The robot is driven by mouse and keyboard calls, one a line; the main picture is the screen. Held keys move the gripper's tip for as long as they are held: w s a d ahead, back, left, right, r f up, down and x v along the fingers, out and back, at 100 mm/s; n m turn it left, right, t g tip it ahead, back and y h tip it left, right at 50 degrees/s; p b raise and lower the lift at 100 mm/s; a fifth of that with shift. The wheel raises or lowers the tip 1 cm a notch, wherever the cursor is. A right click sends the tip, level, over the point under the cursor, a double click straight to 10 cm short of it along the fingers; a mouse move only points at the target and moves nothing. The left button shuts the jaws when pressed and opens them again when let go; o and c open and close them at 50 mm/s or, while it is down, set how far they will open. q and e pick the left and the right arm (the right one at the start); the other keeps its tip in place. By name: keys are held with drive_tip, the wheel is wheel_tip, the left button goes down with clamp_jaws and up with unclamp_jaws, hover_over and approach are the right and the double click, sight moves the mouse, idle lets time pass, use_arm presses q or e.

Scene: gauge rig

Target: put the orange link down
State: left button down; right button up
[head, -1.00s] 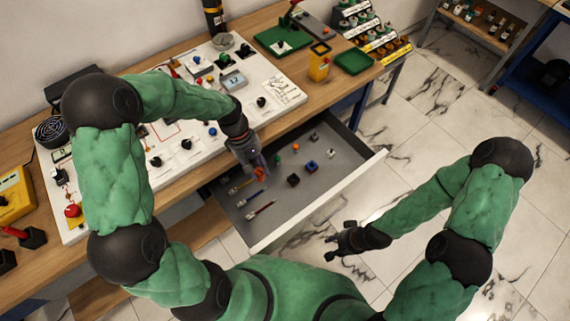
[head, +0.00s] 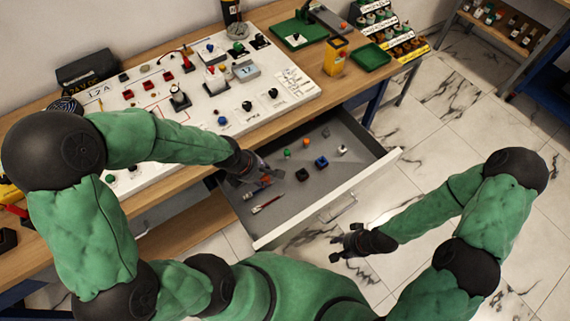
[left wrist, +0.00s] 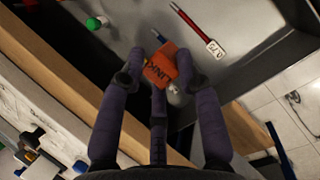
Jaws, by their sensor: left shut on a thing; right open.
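The orange link (left wrist: 162,66), a small block with "LINK" lettered on it, sits between the purple fingers of my left gripper (left wrist: 160,80) in the left wrist view. My left gripper is shut on it. In the head view my left gripper (head: 262,176) is at the left end of the open grey drawer (head: 318,184), over its interior.
A red-handled tool (head: 267,203) lies in the drawer near my left gripper. A blue block (head: 321,162), a black block (head: 302,174) and other small parts lie farther right. The white switch panel (head: 290,82) stands on the bench behind.

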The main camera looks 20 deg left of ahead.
use_arm(q)
drive_tip(key=w+f+b, duration=0.1)
drive_tip(key=w+f, duration=0.2)
drive_tip(key=w+d+f+b, duration=0.1)
drive_tip(key=w+f, duration=0.1)
drive_tip(key=w, duration=0.2)
drive_tip(key=w+d+f+b, duration=0.1)
drive_tip(key=w+f+b, duration=0.1)
drive_tip(key=w+f, duration=0.1)
drive_tip(key=shift+w+f, duration=0.3)
drive_tip(key=shift+w, duration=0.15)
drive_tip(key=shift+w+d+f, duration=0.1)
drive_tip(key=shift+w+f, duration=0.1)
drive_tip(key=shift+f, duration=0.1)
drive_tip(key=shift+f+b, duration=0.85)
drive_tip(key=shift+f, duration=0.5)
drive_tip(key=shift+f, duration=0.15)
drive_tip(key=c, duration=0.9)
unclamp_jaws()
drive_tip(key=shift+o, duration=0.2)
